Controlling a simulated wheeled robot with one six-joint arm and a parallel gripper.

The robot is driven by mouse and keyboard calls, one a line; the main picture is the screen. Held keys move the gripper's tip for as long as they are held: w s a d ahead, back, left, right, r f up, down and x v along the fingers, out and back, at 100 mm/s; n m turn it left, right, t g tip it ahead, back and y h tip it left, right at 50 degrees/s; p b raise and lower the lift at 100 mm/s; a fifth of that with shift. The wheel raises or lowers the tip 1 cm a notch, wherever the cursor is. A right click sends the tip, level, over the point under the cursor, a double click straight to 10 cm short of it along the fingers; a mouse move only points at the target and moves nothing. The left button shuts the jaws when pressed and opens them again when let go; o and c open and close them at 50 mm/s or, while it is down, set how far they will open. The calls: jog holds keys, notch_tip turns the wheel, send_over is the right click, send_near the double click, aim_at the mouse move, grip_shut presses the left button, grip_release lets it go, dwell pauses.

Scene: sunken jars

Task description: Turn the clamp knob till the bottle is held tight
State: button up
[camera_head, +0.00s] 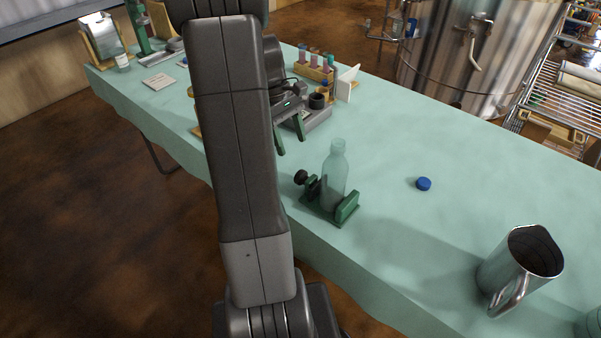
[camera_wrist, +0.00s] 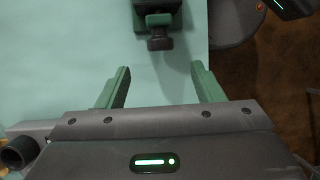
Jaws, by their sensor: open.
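A clear bottle (camera_head: 335,178) stands upright in a green clamp (camera_head: 347,207) near the table's front edge. The clamp's black knob (camera_head: 300,177) sticks out on the left side of the clamp. In the wrist view the knob (camera_wrist: 160,42) is at the top middle, beyond my fingertips, with part of the green clamp (camera_wrist: 157,8) behind it. My gripper (camera_head: 289,133) is open and empty, apart from the knob and to its upper left in the head view. Its green fingers (camera_wrist: 160,78) stand either side of the knob's line. Whether the clamp touches the bottle I cannot tell.
A blue cap (camera_head: 424,184) lies on the table (camera_head: 400,140) right of the bottle. A metal pitcher (camera_head: 520,268) stands at the front right. A tube rack (camera_head: 314,70) and a white card (camera_head: 347,83) are behind my gripper. The table between cap and rack is clear.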

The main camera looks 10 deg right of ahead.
aim_at(300, 170)
jog(key=b+x, duration=0.1)
jog(key=x, duration=0.9)
jog(key=shift+a, duration=0.1)
jog(key=shift+c, duration=0.2)
jog(key=c, duration=0.9)
